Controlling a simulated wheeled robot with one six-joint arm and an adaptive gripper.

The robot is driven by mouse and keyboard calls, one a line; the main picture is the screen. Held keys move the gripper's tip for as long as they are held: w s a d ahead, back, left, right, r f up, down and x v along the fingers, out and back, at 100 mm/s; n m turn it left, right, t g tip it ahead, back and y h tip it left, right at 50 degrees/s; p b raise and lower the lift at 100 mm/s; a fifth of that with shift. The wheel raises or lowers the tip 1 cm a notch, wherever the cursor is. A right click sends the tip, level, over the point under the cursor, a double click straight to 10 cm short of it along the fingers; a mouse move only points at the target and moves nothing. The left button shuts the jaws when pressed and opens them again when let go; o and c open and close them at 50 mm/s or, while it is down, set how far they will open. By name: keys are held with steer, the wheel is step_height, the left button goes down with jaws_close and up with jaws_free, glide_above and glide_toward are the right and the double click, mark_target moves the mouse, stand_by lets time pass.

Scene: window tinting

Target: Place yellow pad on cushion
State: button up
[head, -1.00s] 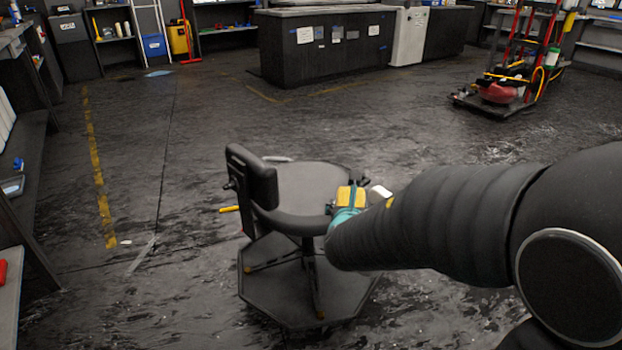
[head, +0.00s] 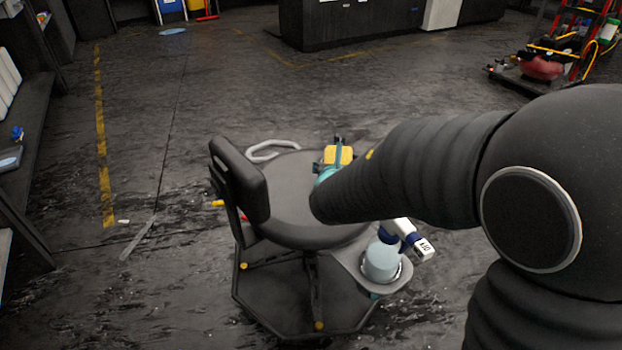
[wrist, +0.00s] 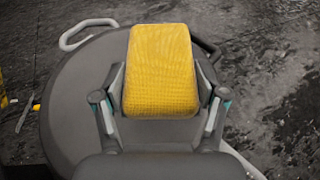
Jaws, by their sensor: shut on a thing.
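The yellow pad (wrist: 160,72) is a rounded block with a woven surface. My gripper (wrist: 161,98) is shut on it, one finger on each side, in the wrist view. The pad also shows in the head view (head: 338,155), just past the end of my arm. The cushion (head: 290,190) is the round dark grey seat of a chair with a backrest. In the wrist view the cushion (wrist: 75,95) lies beneath the pad and gripper. The pad is over its far right part. I cannot tell whether the pad touches the cushion. My arm hides part of the seat's right side.
A spray bottle (head: 382,258) stands in a holder at the chair's right. The black backrest (head: 240,178) rises at the seat's left. A pale looped handle (head: 270,150) is behind the seat. Dark shelves (head: 35,120) line the left. Open floor surrounds the chair.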

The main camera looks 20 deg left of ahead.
glide_above(309, 190)
steer(key=f, duration=0.4)
steer(key=shift+w+f+p, duration=0.2)
steer(key=shift+f+p, duration=0.05)
steer(key=shift+p, duration=0.05)
steer(key=shift+f, duration=2.05)
steer(key=shift+f+b, duration=0.2)
steer(key=shift+b, duration=0.2)
steer(key=o, duration=1.1)
steer(key=shift+r, duration=0.1)
steer(key=shift+o, duration=0.2)
steer(key=shift+r, duration=0.1)
steer(key=shift+s+r+p, duration=0.1)
steer(key=shift+r+p, duration=0.05)
steer(key=shift+p, duration=0.2)
steer(key=v, duration=1.1)
steer(key=shift+s+d, duration=0.1)
steer(key=shift+s, duration=0.25)
